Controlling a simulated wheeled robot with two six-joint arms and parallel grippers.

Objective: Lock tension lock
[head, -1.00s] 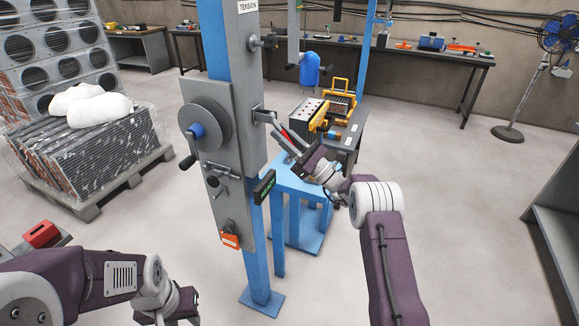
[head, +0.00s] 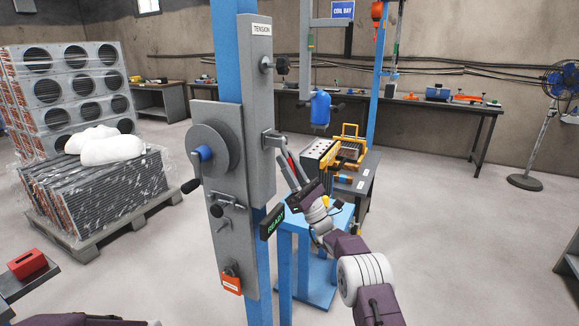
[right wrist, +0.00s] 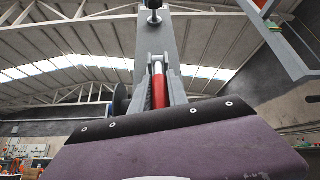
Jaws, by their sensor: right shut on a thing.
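The tension column, a grey plate (head: 256,80) labelled TENSION on a blue post, stands near the middle of the head view. A small grey bracket (head: 271,139) sticks out from its right side. A red-handled lever (head: 291,163) is by this bracket; I cannot tell if it is the tension lock itself. My right gripper (head: 290,166) is shut on the red handle. In the right wrist view the red handle (right wrist: 159,92) with its pale shaft runs between the two grey fingers (right wrist: 158,80). My left gripper is out of view.
A blue stand (head: 318,285) is behind my right gripper. Open floor lies to the right.

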